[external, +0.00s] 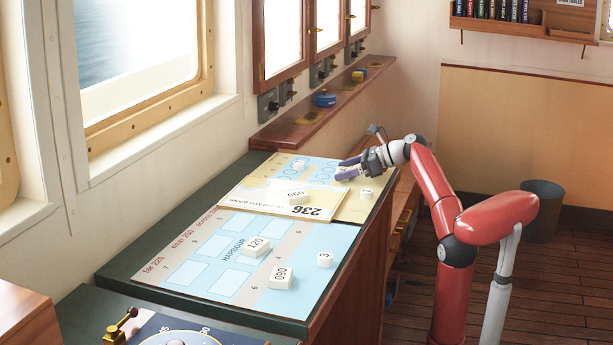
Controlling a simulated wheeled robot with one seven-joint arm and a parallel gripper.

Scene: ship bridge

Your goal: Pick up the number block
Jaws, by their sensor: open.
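Several white number blocks lie on the charts. A block marked 120 (256,246) and one that reads 090 or 060 (281,277) are on the blue chart, with a small block marked 3 (324,260) to their right. Another flat block (296,198) lies on the cream chart. A small block (366,194) sits near the right edge of the far chart, and another (300,165) is farther left. My gripper (342,168) is open, with purple fingers pointing left over the far chart, between these two small blocks.
The charts lie on a dark green desk top (120,262) below the windows. A wooden ledge (290,132) with a blue item (324,99) runs along the wall. A brass lever (122,325) stands at the front left. A dark bin (542,210) stands on the floor.

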